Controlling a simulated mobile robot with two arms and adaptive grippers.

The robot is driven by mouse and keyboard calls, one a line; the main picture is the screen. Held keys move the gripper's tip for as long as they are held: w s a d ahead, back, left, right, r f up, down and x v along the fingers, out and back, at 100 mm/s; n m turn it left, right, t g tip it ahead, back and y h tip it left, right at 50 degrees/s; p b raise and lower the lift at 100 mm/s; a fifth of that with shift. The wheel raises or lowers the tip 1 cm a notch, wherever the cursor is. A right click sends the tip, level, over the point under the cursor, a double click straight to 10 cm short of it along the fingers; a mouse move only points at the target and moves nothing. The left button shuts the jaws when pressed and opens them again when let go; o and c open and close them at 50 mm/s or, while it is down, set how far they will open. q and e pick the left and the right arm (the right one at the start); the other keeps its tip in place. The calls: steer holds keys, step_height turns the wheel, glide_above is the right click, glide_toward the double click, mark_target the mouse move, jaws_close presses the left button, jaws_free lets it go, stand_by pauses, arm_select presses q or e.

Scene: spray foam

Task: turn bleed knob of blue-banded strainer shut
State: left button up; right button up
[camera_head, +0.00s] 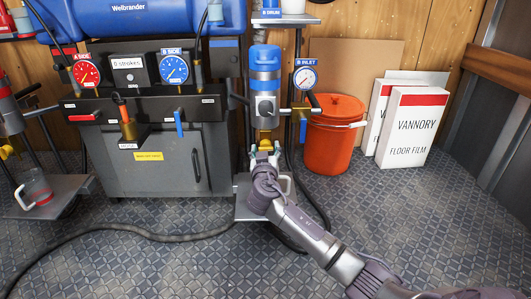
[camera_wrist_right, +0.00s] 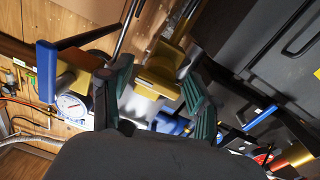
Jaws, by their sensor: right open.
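The blue-banded strainer (camera_head: 265,88) stands upright right of the pump cabinet in the head view, with a silver body and a blue top. A yellow knob (camera_head: 265,137) shows at its lower end. My right gripper (camera_head: 264,152) is just below that knob, pointing up at it. In the right wrist view the yellow knob (camera_wrist_right: 158,76) lies between the two green-padded fingers of my gripper (camera_wrist_right: 158,88). The fingers are open, with gaps visible beside the knob; contact cannot be told. My left gripper is not in view.
The B inlet gauge (camera_head: 305,78) and a blue lever (camera_head: 303,130) sit right of the strainer. A small shelf (camera_head: 246,208) is below it. The grey cabinet (camera_head: 150,178) stands left, an orange bucket (camera_head: 334,140) right.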

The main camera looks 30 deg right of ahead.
steer(key=c, duration=0.9)
steer(key=shift+c, duration=0.2)
